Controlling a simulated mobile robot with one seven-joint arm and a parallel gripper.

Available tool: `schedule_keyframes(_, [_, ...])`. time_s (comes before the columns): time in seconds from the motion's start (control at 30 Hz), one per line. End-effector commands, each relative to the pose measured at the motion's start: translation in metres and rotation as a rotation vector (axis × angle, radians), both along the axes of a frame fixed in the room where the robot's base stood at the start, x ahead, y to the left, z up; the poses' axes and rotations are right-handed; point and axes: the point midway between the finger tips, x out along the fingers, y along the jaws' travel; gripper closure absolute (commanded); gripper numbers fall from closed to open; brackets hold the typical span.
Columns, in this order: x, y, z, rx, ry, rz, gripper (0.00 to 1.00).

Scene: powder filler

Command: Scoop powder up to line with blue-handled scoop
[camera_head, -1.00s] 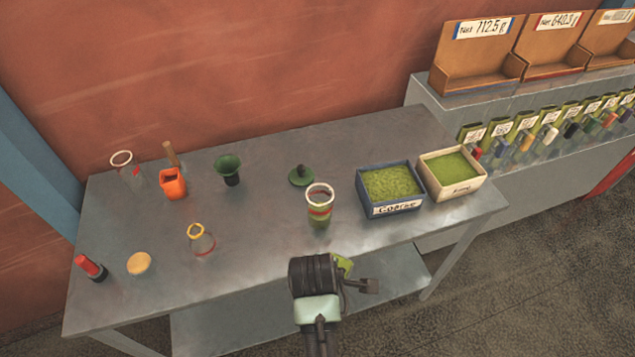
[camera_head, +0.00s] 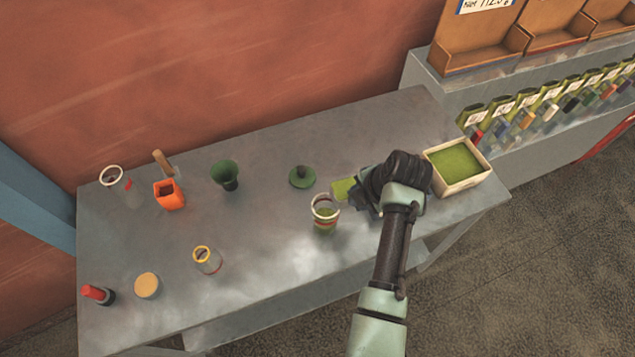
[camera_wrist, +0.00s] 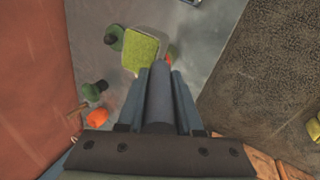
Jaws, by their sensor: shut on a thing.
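My gripper (camera_wrist: 160,85) is shut on the blue-grey handle of the scoop (camera_wrist: 143,52). The scoop's flat pan is full of green powder. In the head view the pan (camera_head: 344,189) is just right of a clear cup (camera_head: 325,214), above table height. The cup stands upright, with a pale rim, a red line and green powder inside. I cannot tell exactly how the powder sits against the line. My arm and gripper cover most of the blue Coarse box; the pale box of fine green powder (camera_head: 457,164) is beside it on the right.
On the table stand a green tamper (camera_head: 302,177), a green funnel (camera_head: 226,175), an orange container (camera_head: 169,194), an empty clear cup (camera_head: 119,185), a yellow-rimmed cup (camera_head: 207,260), a round lid (camera_head: 147,286) and a red-capped item (camera_head: 98,294). The table's front middle is clear.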

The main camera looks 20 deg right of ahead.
Motion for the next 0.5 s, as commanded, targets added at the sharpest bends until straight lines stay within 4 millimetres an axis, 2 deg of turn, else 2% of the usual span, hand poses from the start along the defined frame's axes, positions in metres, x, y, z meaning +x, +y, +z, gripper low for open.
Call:
schedule_keyframes(0.23, [0.000,0.009,0.006,-0.090,0.001,0.005,1.00])
schedule_keyframes(0.5, [0.001,0.030,0.010,-0.379,0.004,0.009,1.00])
